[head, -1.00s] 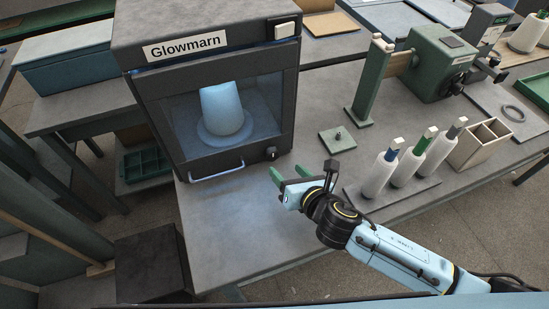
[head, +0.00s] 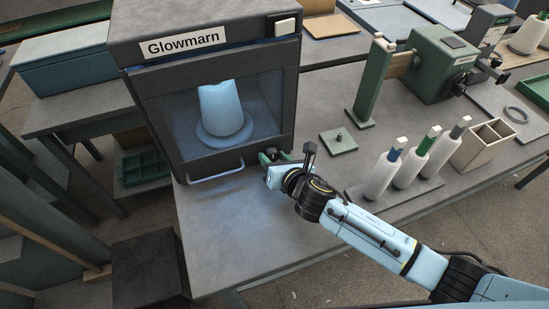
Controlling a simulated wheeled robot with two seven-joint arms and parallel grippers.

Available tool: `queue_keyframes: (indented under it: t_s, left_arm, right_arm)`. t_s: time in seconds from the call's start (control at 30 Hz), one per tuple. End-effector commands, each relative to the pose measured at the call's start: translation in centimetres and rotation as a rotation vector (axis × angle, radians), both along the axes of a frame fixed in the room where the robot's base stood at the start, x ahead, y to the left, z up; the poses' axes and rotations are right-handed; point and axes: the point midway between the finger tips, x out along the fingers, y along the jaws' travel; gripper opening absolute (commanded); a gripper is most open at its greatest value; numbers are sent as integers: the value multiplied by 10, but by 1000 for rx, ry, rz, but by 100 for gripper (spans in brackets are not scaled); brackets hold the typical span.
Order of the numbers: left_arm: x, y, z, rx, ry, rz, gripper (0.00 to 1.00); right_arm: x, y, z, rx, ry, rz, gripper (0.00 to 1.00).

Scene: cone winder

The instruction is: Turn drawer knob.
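The dark box labelled Glowmarn (head: 140,100) stands on the grey table, with a small dark knob (head: 271,152) low at the right of its front. My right gripper (head: 274,158) is at this knob, its green fingers close to the box front. The fingers and gripper body mostly hide the knob. I cannot tell whether the fingers touch it or are shut on it. A pale bar handle (head: 216,172) runs along the lower front. Behind the window, a bluish cone (head: 221,108) stands on a round base. My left gripper is not in view.
A green plate with a small peg (head: 338,141) lies right of the gripper. Several white spools (head: 381,176) and a divided wooden box (head: 483,144) stand further right. A green winder (head: 436,65) is behind. The table in front of the box (head: 225,240) is clear.

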Motion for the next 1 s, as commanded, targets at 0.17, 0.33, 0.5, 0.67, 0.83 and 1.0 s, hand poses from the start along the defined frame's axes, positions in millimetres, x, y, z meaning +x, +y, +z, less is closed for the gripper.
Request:
queue_keyframes:
  t_s: [0.17, 0.33, 0.5, 0.67, 0.83, 1.0]
  left_arm:
    - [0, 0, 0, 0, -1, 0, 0]
    - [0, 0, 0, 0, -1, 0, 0]
    - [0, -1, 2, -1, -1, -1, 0]
    - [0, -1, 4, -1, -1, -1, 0]
    - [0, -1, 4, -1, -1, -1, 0]
    - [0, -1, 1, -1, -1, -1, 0]
  right_arm:
    - [0, 0, 0, 0, 0, 0, 19]
    - [0, 0, 0, 4, 2, 0, 14]
    - [0, -1, 0, 40, 14, 0, 14]
    - [0, -1, -1, 120, 41, 0, 14]
    - [0, -1, -2, 240, 81, 1, 14]
    - [0, -2, -3, 361, 120, 0, 14]
